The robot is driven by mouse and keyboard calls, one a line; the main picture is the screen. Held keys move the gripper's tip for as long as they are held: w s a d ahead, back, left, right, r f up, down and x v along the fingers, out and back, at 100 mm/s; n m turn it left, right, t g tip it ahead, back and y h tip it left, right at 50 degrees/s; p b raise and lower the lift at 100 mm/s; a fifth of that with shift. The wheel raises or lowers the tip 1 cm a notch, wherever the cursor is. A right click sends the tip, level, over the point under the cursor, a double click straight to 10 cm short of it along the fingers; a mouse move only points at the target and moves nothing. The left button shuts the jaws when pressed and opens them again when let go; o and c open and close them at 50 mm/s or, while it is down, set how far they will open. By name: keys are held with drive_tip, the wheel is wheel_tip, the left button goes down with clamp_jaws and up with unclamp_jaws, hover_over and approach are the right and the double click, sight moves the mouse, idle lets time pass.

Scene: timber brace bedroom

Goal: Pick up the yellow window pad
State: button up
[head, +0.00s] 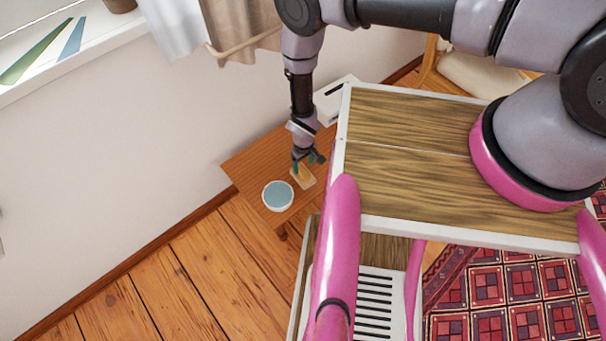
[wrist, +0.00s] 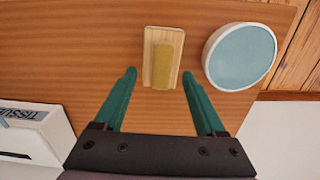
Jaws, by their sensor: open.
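The yellow window pad (wrist: 163,62) is a small yellowish block lying on a pale wooden board (wrist: 149,45), seen in the wrist view. In the head view the pale board with the pad (head: 304,178) is on a small wooden table, partly hidden by my gripper. My gripper (wrist: 158,75) is open and empty. Its two green fingers point toward the pad, one on each side of its near end in the picture. I cannot tell how high above the table they are. My gripper also shows in the head view (head: 308,162).
A round white bowl with a blue-grey inside (wrist: 241,56) stands close right of the board. A white tissue box (wrist: 38,132) is at the lower left. The small wooden table (head: 247,166) stands against the white wall. Beige curtain fabric (head: 240,25) hangs above.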

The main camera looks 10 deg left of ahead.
sight(303, 170)
wheel_tip(303, 170, down, 4)
drive_tip(key=shift+s+a+f, duration=0.1)
drive_tip(key=shift+f, duration=0.15)
drive_tip(key=shift+c, duration=0.3)
clamp_jaws()
wheel_tip(303, 170, up, 10)
drive_tip(key=shift+r, duration=0.1)
idle(0.4)
